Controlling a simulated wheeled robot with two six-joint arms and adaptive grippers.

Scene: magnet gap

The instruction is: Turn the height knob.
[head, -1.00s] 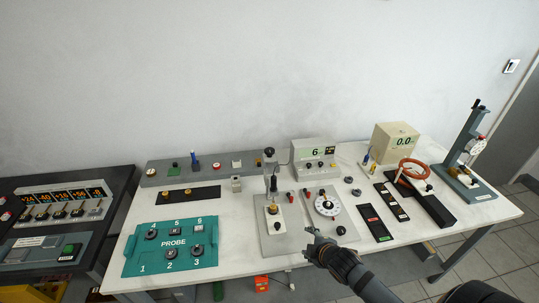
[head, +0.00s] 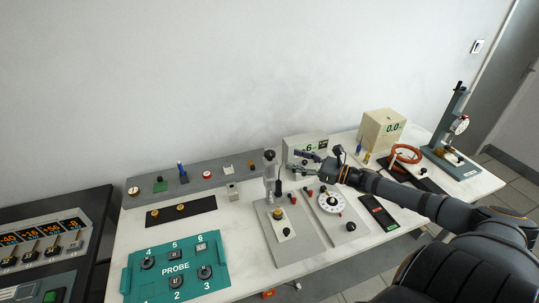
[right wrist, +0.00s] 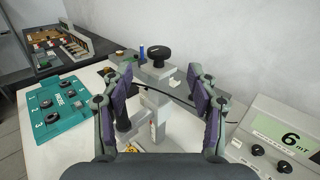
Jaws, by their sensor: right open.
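The height knob appears to be the round black knob (right wrist: 160,53) on top of the grey upright stand; in the right wrist view it lies ahead, between the two fingers. In the head view the stand (head: 270,182) rises from a grey base plate at the middle of the table. My right gripper (head: 293,160) is open and empty, at about the height of the stand's top and to its right. In the right wrist view the open fingers (right wrist: 160,75) are short of the knob, not touching it. My left gripper is not in view.
A meter box reading 6 (head: 306,143) stands close behind my right gripper. A white dial (head: 331,202) lies below my right arm. A teal probe panel (head: 213,276) lies at the front left. A long grey box (head: 214,178) runs along the back.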

